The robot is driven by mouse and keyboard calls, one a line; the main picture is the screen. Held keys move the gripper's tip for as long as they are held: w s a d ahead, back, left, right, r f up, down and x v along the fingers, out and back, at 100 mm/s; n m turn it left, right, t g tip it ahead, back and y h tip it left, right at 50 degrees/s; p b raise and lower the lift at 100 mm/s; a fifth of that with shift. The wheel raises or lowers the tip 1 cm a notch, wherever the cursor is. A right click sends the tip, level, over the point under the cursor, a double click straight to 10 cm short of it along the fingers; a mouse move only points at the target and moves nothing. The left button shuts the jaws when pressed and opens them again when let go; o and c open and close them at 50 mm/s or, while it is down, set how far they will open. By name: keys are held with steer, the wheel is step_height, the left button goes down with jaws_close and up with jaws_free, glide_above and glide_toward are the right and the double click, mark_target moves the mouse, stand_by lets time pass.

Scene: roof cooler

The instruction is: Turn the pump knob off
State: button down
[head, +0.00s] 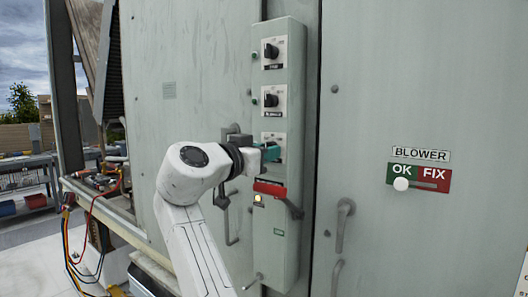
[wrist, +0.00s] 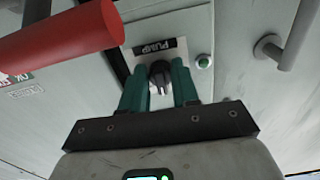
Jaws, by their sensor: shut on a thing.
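The pump knob (wrist: 160,78) is black with a pale pointer line and sits below the "PUMP" label (wrist: 158,47) in the wrist view. My gripper (wrist: 159,70) has its green fingers on either side of the knob, shut on it. In the head view my gripper (head: 270,153) is at the third plate down on the narrow control panel (head: 282,228), and the fingers hide the knob there. A green lamp (wrist: 204,62) is beside the knob plate in the wrist view.
Two more black knobs, the top one (head: 271,51) and the middle one (head: 271,100), are above. A red switch handle (head: 269,188) is just below my gripper and looms close in the wrist view (wrist: 60,38). A blower OK/FIX slider (head: 401,184) is right. Grey door handles (head: 343,222) flank the panel.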

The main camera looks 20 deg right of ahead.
stand_by(0.4)
steer(key=c, duration=0.9)
jaws_free()
steer(key=b+v, duration=0.2)
steer(key=v, duration=0.9)
steer(key=shift+b, duration=0.4)
